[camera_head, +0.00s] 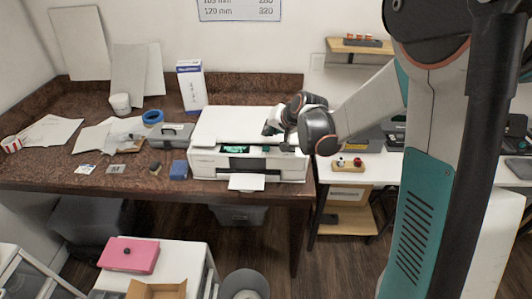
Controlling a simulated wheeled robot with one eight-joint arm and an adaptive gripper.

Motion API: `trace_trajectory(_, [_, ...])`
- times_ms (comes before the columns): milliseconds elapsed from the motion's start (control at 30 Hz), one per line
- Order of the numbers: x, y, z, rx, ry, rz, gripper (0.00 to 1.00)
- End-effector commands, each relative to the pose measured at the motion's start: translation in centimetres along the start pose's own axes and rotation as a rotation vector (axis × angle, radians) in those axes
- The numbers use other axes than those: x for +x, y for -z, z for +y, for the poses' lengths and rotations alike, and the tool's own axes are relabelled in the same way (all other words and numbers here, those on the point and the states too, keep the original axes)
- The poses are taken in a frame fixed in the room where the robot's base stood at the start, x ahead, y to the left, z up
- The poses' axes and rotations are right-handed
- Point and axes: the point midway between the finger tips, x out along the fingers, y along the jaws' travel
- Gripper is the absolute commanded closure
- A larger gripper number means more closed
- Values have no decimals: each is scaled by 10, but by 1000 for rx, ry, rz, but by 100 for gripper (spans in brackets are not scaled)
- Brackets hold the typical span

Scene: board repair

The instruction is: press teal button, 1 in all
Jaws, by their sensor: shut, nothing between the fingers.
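A white printer-like machine (206,164) stands on the brown table. A green-teal patch (235,149) shows in the dark slot at its upper front. I cannot make out a separate teal button at this size. My gripper (268,130) is shut and empty, at the right part of the machine's top. It is small and dark here, and I cannot tell whether it touches the machine. The gripper and wrist hide part of the machine's right side.
A white sheet (247,182) sticks out of the machine's front. A grey case (173,135), a blue block (179,170) and a tall white box (192,88) stand to its left. A pink box (132,260) sits in front.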

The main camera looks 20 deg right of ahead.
Motion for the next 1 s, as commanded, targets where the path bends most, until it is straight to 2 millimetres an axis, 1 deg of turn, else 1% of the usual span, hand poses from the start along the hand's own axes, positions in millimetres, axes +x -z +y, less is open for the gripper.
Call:
trace_trajectory(33, [8,-6,6,0,0,0,100])
trace_trajectory(100, [14,-11,10,0,0,0,100])
trace_trajectory(300, [24,-18,18,0,0,0,100])
trace_trajectory(1000, [24,-18,18,0,0,0,100])
